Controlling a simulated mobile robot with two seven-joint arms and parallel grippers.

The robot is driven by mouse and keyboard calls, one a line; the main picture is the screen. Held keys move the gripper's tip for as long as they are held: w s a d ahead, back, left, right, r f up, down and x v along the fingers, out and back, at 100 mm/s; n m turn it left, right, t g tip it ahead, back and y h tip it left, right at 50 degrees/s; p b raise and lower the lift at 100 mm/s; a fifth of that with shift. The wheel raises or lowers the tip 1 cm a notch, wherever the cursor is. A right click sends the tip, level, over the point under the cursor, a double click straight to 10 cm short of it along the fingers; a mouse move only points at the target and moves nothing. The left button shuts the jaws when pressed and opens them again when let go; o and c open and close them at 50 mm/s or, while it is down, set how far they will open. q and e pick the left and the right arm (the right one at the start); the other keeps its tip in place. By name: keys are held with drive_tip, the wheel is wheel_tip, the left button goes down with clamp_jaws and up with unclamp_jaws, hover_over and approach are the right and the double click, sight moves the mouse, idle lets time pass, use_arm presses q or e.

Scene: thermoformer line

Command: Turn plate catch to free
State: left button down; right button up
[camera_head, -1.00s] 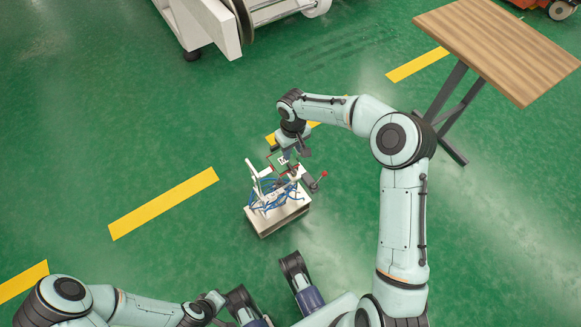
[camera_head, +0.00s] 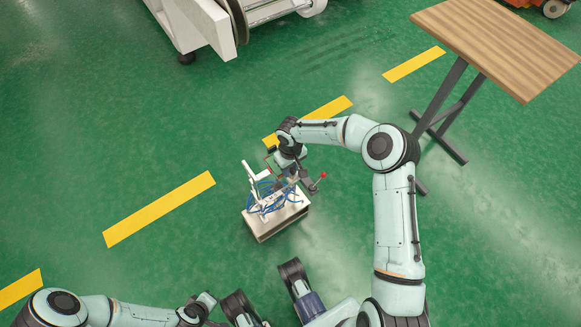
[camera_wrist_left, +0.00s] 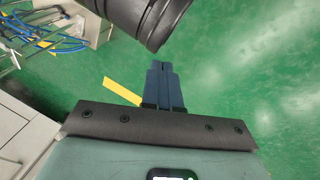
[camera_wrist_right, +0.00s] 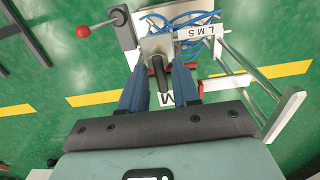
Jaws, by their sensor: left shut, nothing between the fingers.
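The fixture (camera_head: 262,228) is a small pale box on the floor, topped with blue hoses and white posts. In the right wrist view a metal block (camera_wrist_right: 157,45) on it carries a dark cylindrical handle (camera_wrist_right: 160,75) pointing toward the camera. I cannot tell for certain that this is the plate catch. My right gripper (camera_wrist_right: 160,72) has its blue fingers apart, one on each side of the handle; contact is not clear. In the head view the right gripper (camera_head: 298,174) is over the fixture's far side. My left gripper (camera_wrist_left: 162,68) is shut and empty, away from the fixture.
A lever with a red ball (camera_wrist_right: 83,31) sticks out beside the metal block. A wooden table (camera_head: 500,45) is at the far right. Green floor around the fixture is clear.

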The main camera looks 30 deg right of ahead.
clamp_jaws()
